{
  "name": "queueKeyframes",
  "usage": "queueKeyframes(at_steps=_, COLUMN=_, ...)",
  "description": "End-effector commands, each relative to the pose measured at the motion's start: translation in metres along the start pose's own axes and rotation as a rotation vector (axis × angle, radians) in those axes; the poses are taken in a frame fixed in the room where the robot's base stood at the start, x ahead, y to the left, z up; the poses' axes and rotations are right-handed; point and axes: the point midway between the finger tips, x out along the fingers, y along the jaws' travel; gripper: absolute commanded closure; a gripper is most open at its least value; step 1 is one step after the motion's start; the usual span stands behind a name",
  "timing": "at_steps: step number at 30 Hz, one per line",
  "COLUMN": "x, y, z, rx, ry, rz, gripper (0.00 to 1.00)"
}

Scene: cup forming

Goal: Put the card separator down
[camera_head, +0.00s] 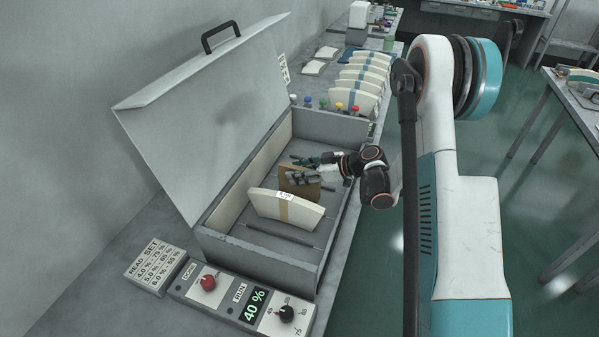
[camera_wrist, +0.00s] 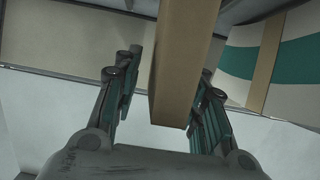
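The card separator (camera_head: 297,187) is a flat brown card standing upright inside the open grey box (camera_head: 262,258). In the wrist view the separator (camera_wrist: 182,65) rises between the two fingers of my gripper (camera_wrist: 168,88). A narrow gap shows between the left finger and the card. The right finger is close against or partly behind it; contact there is unclear. My gripper (camera_head: 304,170) reaches into the box from the right in the head view, its fingers spread around the card. The card's lower edge is hidden in the head view.
A cream paper stack with a brown band (camera_head: 270,205) stands in the box in front of the card. The lid (camera_head: 215,115) is raised at left. A control panel (camera_head: 230,300) lies in front. Coloured-capped bottles (camera_head: 323,104) and banded stacks (camera_head: 362,78) stand behind.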

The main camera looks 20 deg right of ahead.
Motion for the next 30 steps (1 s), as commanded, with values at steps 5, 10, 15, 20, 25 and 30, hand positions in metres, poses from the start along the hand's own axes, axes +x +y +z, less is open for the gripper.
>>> queueKeyframes(at_steps=5, x=-0.008, y=0.001, z=-0.003, rx=0.001, ry=0.0, rz=0.002, gripper=0.62)
queueKeyframes(at_steps=10, x=-0.04, y=0.001, z=-0.003, rx=0.002, ry=0.0, rz=0.003, gripper=0.62)
queueKeyframes(at_steps=15, x=-0.076, y=0.001, z=-0.003, rx=0.002, ry=0.001, rz=0.004, gripper=0.62)
queueKeyframes(at_steps=20, x=-0.102, y=0.0, z=-0.003, rx=0.002, ry=0.0, rz=0.002, gripper=0.62)
queueKeyframes(at_steps=25, x=-0.117, y=0.0, z=-0.003, rx=0.0, ry=0.0, rz=0.0, gripper=0.62)
queueKeyframes(at_steps=30, x=-0.121, y=0.0, z=-0.002, rx=0.0, ry=0.0, rz=0.0, gripper=0.62)
